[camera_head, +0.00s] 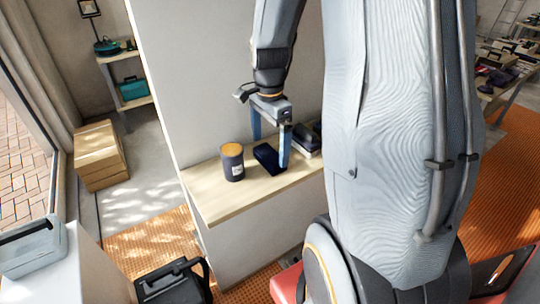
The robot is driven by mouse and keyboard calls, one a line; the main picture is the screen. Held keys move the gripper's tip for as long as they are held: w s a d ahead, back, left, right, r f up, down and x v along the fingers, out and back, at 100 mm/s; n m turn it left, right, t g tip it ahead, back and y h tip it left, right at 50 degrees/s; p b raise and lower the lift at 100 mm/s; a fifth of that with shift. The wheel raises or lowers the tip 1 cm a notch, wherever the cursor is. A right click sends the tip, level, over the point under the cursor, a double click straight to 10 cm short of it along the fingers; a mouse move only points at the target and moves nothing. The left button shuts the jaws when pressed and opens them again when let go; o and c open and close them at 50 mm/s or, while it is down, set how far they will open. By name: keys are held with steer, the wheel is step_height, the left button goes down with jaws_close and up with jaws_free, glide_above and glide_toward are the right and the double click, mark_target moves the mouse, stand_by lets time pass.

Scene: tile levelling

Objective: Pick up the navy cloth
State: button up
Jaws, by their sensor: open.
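The navy cloth (266,158) is a small dark folded bundle on a light wooden shelf (215,207). It lies between a dark jar and some stacked items. My gripper (270,150) points down over the cloth with its two blue fingers apart. The nearer finger hangs at the cloth's right edge, and the farther finger is at its back. I cannot tell whether either finger touches the cloth. Nothing is held between the fingers.
The dark jar (232,166) with a wooden lid stands just left of the cloth. Stacked dark and pale items (307,140) lie close on the right. A pale wall (190,80) rises behind the shelf. The shelf's front left part is bare.

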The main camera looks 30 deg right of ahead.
mark_target(270, 154)
steer(key=shift+f, duration=1.05)
steer(key=c, duration=0.9)
steer(key=shift+c, duration=0.2)
step_height(270, 154, up, 10)
steer(key=b, duration=0.2)
steer(key=shift+o, duration=1.1)
steer(key=shift+c, duration=0.6)
